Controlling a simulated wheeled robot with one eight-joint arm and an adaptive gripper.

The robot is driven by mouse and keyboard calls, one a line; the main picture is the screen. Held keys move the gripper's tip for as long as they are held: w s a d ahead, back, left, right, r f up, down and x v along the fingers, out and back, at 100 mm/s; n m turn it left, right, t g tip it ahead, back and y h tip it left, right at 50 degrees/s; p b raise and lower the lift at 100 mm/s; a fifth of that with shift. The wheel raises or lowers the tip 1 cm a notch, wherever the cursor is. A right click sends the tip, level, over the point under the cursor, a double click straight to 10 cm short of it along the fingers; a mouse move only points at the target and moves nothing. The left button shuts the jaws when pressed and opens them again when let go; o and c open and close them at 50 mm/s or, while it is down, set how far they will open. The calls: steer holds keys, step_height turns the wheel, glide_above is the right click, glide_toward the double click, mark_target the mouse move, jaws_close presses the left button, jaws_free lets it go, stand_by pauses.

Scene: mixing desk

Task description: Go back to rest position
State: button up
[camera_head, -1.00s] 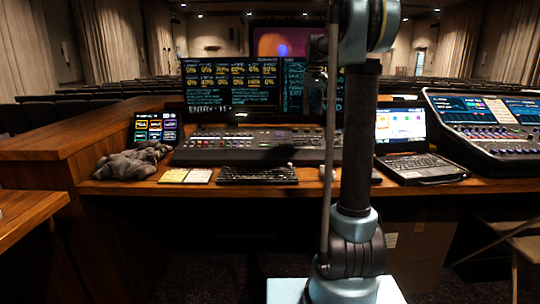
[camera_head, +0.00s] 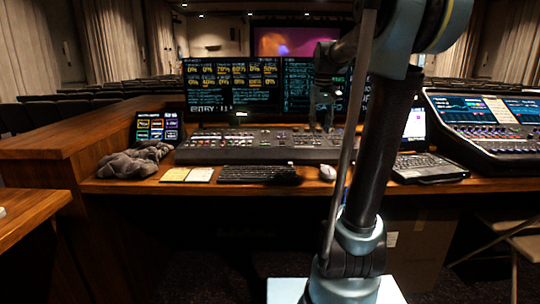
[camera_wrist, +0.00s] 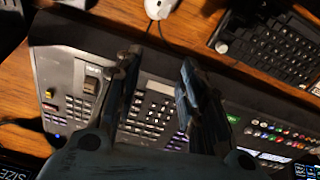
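My gripper (camera_wrist: 158,68) is above the mixing console (camera_wrist: 65,70) in the wrist view. Its two dark fingers stand apart, with console keys showing between them and nothing held. In the head view my gripper (camera_head: 322,118) is a dark shape in front of the monitors, over the right part of the console (camera_head: 240,146). My arm leans up and to the right, and its upper end runs out of the top of the picture. Whether the fingers touch the console cannot be told.
A keyboard (camera_head: 258,173), white mouse (camera_head: 327,172), yellow notes (camera_head: 187,174), dark crumpled cloth (camera_head: 133,161) and small touchscreen (camera_head: 158,126) are on the wooden desk. A laptop (camera_head: 430,167) and second mixing desk (camera_head: 488,125) stand right. A folding chair (camera_head: 505,240) is at lower right.

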steer(key=s+f+m+t, duration=0.1)
steer(key=s+f, duration=2.2)
steer(key=s, duration=0.4)
steer(key=shift+s+f, duration=0.25)
steer(key=shift+s, duration=0.1)
steer(key=shift+w+f, duration=0.2)
steer(key=shift+w, duration=0.25)
stand_by(1.4)
